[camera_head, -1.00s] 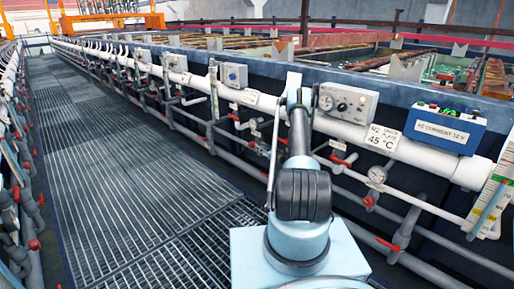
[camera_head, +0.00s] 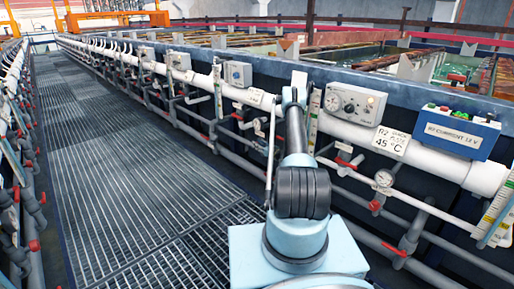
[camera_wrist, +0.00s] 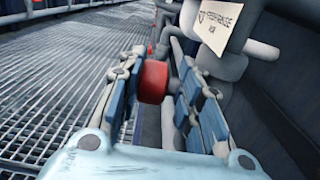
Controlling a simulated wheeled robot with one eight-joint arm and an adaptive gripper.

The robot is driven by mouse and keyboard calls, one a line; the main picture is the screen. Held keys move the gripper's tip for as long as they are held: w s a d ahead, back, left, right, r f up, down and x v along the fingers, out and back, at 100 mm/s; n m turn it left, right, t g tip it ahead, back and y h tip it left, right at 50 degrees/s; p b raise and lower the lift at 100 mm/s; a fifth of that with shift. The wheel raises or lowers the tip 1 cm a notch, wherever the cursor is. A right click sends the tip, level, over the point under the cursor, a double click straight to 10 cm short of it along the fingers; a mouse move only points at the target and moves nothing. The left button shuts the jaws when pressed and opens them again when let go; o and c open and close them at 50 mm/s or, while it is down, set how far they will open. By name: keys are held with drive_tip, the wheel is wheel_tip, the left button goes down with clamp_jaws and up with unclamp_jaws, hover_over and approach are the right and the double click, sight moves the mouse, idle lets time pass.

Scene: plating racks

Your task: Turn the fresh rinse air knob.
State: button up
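In the wrist view, a red knob (camera_wrist: 153,82) sits between the two blue-padded fingers of my gripper (camera_wrist: 164,74). The fingers are apart. The knob is close to the left finger, and a gap shows between it and the right finger; I cannot tell whether it touches the left pad. In the head view my arm hides the gripper and this knob.
A grey control box with dials (camera_head: 353,103) and a blue current box (camera_head: 458,133) stand along the tank edge. A white pipe (camera_head: 432,161) runs below them, with several red-handled valves beneath. The grated walkway (camera_head: 110,180) at left is clear.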

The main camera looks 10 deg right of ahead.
drive_tip(key=shift+a, duration=0.2)
clamp_jaws()
drive_tip(key=shift+f+t+y, duration=0.1)
drive_tip(key=shift+t+y, duration=0.2)
drive_tip(key=shift+t, duration=0.2)
unclamp_jaws()
